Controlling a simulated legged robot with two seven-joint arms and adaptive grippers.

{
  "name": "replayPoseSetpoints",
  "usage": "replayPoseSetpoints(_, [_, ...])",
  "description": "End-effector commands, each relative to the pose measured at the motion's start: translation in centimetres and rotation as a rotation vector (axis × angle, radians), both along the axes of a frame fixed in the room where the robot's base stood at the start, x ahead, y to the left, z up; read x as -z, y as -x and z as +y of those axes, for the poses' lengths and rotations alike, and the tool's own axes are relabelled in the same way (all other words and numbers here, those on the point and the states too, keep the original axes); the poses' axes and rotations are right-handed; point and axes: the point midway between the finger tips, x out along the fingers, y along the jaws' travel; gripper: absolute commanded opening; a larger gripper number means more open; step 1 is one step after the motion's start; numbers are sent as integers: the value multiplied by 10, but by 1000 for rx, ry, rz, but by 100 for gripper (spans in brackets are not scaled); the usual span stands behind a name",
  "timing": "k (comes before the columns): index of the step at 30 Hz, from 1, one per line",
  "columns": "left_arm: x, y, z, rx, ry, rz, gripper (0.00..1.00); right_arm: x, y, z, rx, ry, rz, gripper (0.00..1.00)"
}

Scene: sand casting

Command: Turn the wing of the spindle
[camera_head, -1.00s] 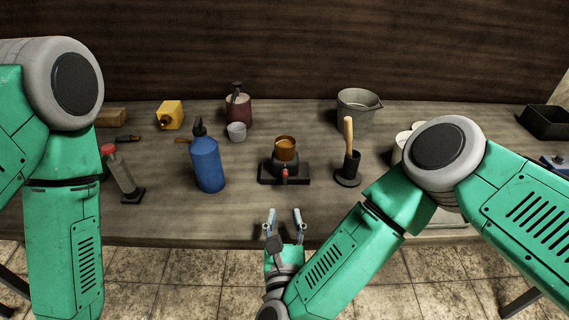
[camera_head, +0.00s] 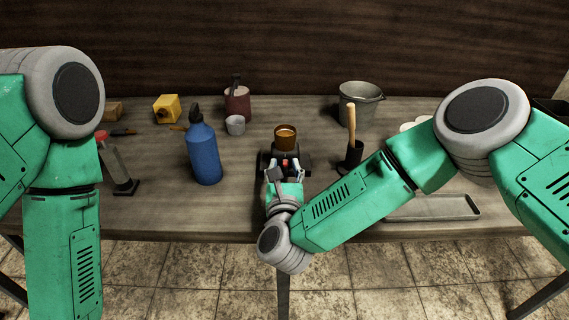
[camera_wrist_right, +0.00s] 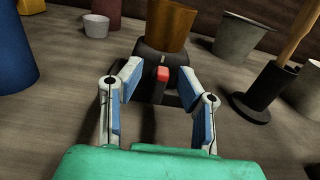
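The spindle device is a dark base (camera_wrist_right: 151,92) with a copper-coloured cup (camera_head: 285,137) on top, in the middle of the table. A small red piece, which looks like the wing (camera_wrist_right: 162,74), sticks out of its front. My right gripper (camera_head: 284,167) is in front of the device. In the right wrist view its two fingers (camera_wrist_right: 160,82) are open, one on each side of the red piece, with a gap on both sides. My left arm hangs at the left of the head view, and its gripper is out of view.
A blue bottle (camera_head: 204,155) stands left of the device. A black holder with a wooden-handled tool (camera_head: 351,125) stands to the right. A grey bucket (camera_head: 360,107), a small cup (camera_head: 235,125) and a red container (camera_head: 237,108) are behind. A flat tray (camera_head: 435,208) lies at the front right.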

Motion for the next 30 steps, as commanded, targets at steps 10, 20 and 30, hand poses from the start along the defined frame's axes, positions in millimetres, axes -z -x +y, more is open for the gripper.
replayPoseSetpoints(10, [0,0,0,0,0,0,91,0,-13,-1,-1,0,1,31])
replayPoseSetpoints(20, [0,0,0,0,0,0,91,0,-13,0,-1,0,1,0])
replayPoseSetpoints(30, [3,0,0,0,0,0,91,1,-12,1,-1,63,1,0])
